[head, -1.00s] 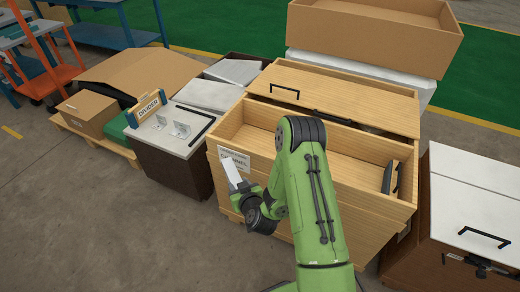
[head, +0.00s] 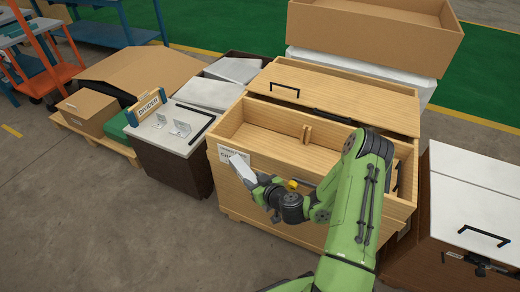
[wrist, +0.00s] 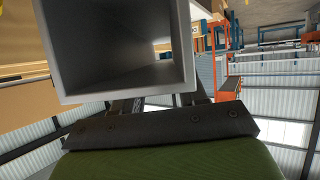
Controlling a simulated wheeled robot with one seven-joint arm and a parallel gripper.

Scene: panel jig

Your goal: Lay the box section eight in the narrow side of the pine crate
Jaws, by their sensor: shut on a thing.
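The box section eight is a pale grey hollow square tube (head: 242,172). My gripper (head: 259,183) is shut on it, in front of the pine crate's front wall near the left label. In the wrist view the tube (wrist: 120,50) fills the upper left, its open end facing the camera. The pine crate (head: 300,234) is open at the top, with its lid slid to the back. A small wooden upright (head: 306,133) stands at the crate's inner back wall. My arm hides much of the crate's right part, so I cannot tell where its narrow side lies.
A white-topped cabinet (head: 185,145) with clear brackets and a DIVIDER sign (head: 150,104) stands left of the crate. Another white-topped case (head: 475,200) stands close on the right. A large open cardboard box (head: 370,30) is behind. The floor at front left is clear.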

